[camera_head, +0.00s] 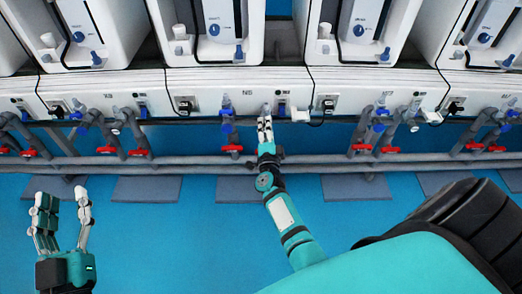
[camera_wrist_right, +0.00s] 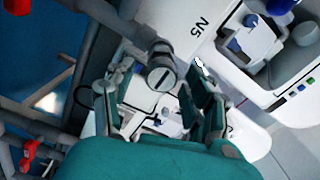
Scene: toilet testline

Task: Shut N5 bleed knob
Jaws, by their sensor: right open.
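The N5 label (camera_wrist_right: 198,27) is on the white panel, upside down in the right wrist view. A small blue knob (camera_wrist_right: 157,122) shows between the open fingers of my right gripper (camera_wrist_right: 160,108), apart from them as far as I can see. In the head view my right gripper (camera_head: 266,125) is raised to the panel front, just left of a blue knob (camera_head: 282,108). A blue valve knob (camera_head: 227,109) sits on the grey pipe to its left. I cannot tell which is the bleed knob or how it is turned. My left gripper (camera_head: 62,220) is open and empty, low at left.
A grey pipe end with a slotted cap (camera_wrist_right: 162,76) is close to the right fingers. Red handles (camera_head: 232,148) line the grey pipes (camera_head: 190,161) below the panel. A black cable (camera_head: 325,108) hangs to the right. The blue floor (camera_head: 165,235) is clear.

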